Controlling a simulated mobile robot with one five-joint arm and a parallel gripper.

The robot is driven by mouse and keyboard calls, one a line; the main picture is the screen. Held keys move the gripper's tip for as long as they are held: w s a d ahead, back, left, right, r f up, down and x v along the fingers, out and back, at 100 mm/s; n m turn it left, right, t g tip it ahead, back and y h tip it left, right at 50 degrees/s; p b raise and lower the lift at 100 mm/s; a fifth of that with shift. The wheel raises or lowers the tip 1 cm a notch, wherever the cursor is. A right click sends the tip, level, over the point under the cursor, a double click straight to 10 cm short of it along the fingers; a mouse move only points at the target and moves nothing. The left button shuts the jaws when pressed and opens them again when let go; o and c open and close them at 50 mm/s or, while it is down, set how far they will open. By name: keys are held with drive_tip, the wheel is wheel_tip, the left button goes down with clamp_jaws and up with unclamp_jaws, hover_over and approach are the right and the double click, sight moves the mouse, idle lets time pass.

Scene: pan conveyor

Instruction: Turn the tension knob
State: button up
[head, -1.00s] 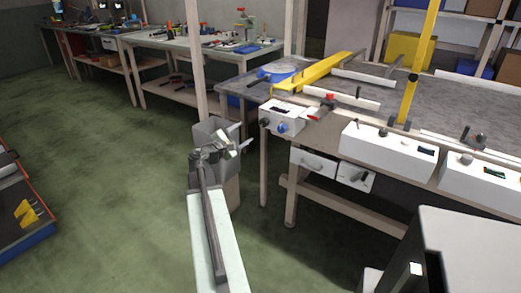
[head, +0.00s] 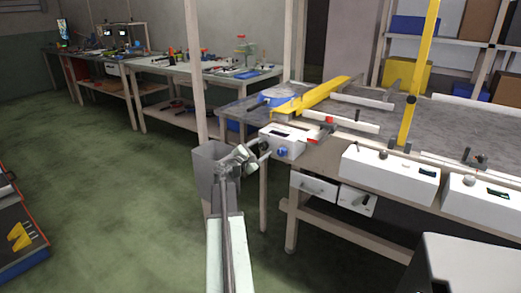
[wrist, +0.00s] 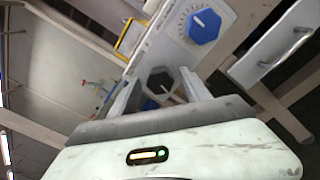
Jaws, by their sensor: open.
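A white control box (head: 290,138) sits on the near left corner of the big table. A blue knob (head: 283,152) with a white pointer is on its front; in the wrist view the blue knob (wrist: 204,26) has a dial scale around it. A dark hexagonal knob (wrist: 160,80) is beside it, lined up between my fingers. Neither knob's label is readable. My gripper (head: 250,156) is open in front of the box's left end. In the wrist view my gripper (wrist: 158,84) has its fingers apart; I cannot tell if they touch the dark knob.
More white boxes (head: 390,174) with knobs line the table's front edge to the right. A drawer handle (wrist: 285,47) is close to the blue knob. A grey bin (head: 207,170) stands by the post at left. The green floor at left is open.

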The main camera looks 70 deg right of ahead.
drive_tip(key=shift+c, duration=0.4)
drive_tip(key=c, duration=1)
drive_tip(key=shift+a, duration=0.25)
clamp_jaws()
drive_tip(key=shift+d, duration=0.15)
drive_tip(key=shift+m, duration=2.8)
drive_tip(key=shift+d, duration=0.1)
drive_tip(key=o, duration=1.1)
unclamp_jaws()
